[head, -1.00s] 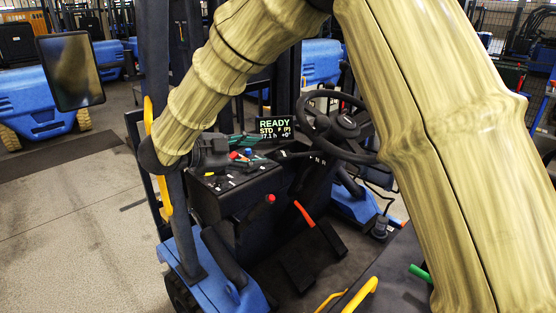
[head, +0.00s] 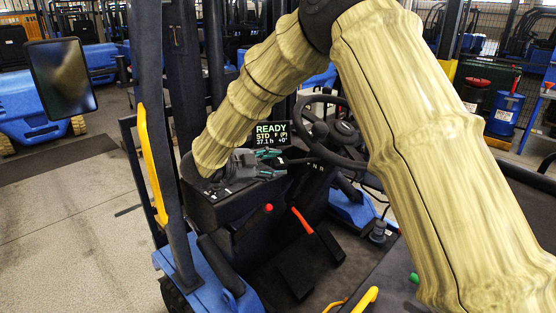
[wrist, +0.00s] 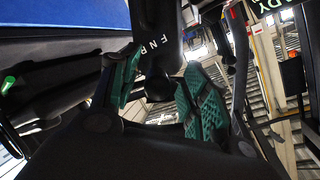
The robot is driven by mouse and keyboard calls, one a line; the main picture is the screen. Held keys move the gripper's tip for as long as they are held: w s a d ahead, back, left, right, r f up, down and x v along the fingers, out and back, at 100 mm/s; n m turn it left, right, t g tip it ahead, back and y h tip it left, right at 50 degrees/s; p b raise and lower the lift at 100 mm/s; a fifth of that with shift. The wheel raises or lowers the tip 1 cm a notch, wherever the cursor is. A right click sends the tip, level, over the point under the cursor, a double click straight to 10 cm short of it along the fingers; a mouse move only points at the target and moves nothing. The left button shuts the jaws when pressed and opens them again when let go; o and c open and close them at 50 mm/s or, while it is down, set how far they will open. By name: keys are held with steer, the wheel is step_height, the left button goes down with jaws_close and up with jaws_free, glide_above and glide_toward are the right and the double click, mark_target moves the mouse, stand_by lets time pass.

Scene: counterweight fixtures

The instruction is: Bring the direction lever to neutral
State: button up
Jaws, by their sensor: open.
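The direction lever appears in the wrist view as a dark stalk with a rounded black knob (wrist: 158,86), beside the F N R letters on the steering column (wrist: 155,45). My gripper (wrist: 155,90) is open, one green pad on each side of the knob; I cannot tell whether either pad touches it. In the head view my gripper (head: 272,160) is beside the column, just below the display (head: 271,135), which reads READY, STD, F (P). The lever is hard to make out there, dark against the column.
The steering wheel (head: 335,133) is close on the right of my gripper. The dark side console (head: 235,205) lies below my arm, with a red-tipped lever (head: 267,208) and an orange-red lever (head: 302,220) nearby. A yellow grab handle (head: 152,165) is on the left post.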

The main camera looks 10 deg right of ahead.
steer(key=shift+w+d, duration=0.15)
steer(key=shift+d, duration=0.3)
steer(key=shift+s+d+r, duration=0.2)
steer(key=shift+s+d, duration=0.15)
steer(key=shift+d, duration=0.15)
steer(key=shift+w+f, duration=0.3)
steer(key=shift+w, duration=0.05)
steer(key=shift+s+r, duration=0.2)
steer(key=shift+s, duration=0.05)
steer(key=c, duration=0.8)
jaws_close()
